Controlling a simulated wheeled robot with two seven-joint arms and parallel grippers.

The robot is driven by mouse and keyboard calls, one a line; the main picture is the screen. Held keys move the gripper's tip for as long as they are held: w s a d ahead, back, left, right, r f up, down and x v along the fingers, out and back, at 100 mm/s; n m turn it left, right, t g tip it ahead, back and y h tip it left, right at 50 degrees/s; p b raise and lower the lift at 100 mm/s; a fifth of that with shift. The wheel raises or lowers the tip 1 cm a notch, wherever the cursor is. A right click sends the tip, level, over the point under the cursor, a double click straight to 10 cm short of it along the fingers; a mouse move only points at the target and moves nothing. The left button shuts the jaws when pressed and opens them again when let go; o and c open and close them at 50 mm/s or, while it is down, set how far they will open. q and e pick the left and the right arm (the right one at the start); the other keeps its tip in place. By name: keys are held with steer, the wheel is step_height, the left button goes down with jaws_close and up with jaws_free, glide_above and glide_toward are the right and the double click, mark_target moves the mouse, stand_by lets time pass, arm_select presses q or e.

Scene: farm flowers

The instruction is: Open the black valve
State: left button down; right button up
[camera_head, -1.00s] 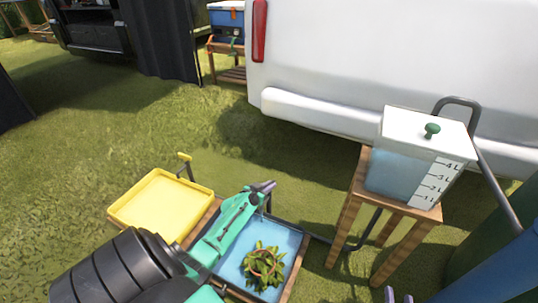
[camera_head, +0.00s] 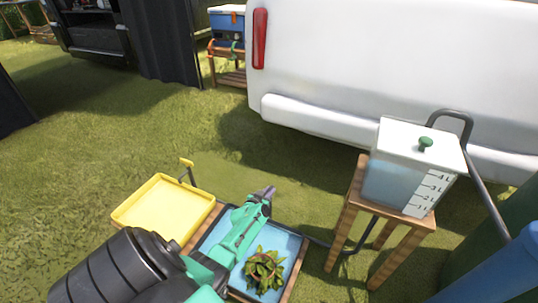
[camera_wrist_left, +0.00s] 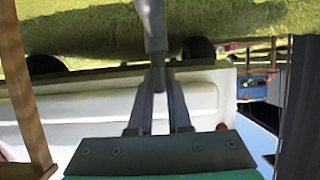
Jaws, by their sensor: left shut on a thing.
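My left gripper (camera_head: 268,192) reaches over the blue tray (camera_head: 222,226), its fingertips at the tray's far edge. In the left wrist view its fingers (camera_wrist_left: 158,80) are closed together on a dark grey bar (camera_wrist_left: 153,25), which looks like the black valve's handle. In the head view the valve is hidden behind the gripper. A black hose (camera_head: 347,246) runs from that side of the tray to the table under the water tank (camera_head: 395,188). My right gripper is not in view.
A green plant (camera_head: 264,270) sits in the blue tray. A yellow tray (camera_head: 160,207) with a yellow valve (camera_head: 187,163) stands to its left. The tank stands on a wooden table (camera_head: 345,222) at right, before a white van (camera_head: 400,60). Grass lies open behind the trays.

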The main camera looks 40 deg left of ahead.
arm_select(q)
steer(key=shift+f, duration=0.1)
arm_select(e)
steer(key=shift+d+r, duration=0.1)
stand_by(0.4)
arm_select(q)
steer(key=c, duration=0.9)
jaws_free()
steer(key=shift+o, duration=0.2)
steer(key=shift+s+r, duration=0.15)
steer(key=shift+r, duration=0.05)
steer(key=p+v, duration=0.5)
steer(key=v, duration=0.1)
steer(key=shift+s+d+r, duration=0.1)
steer(key=shift+r, duration=0.2)
steer(key=p+v, duration=0.3)
steer(key=v, duration=0.4)
steer(key=shift+s+d+p, duration=0.2)
steer(key=shift+s+p, duration=0.15)
steer(key=shift+s, duration=0.05)
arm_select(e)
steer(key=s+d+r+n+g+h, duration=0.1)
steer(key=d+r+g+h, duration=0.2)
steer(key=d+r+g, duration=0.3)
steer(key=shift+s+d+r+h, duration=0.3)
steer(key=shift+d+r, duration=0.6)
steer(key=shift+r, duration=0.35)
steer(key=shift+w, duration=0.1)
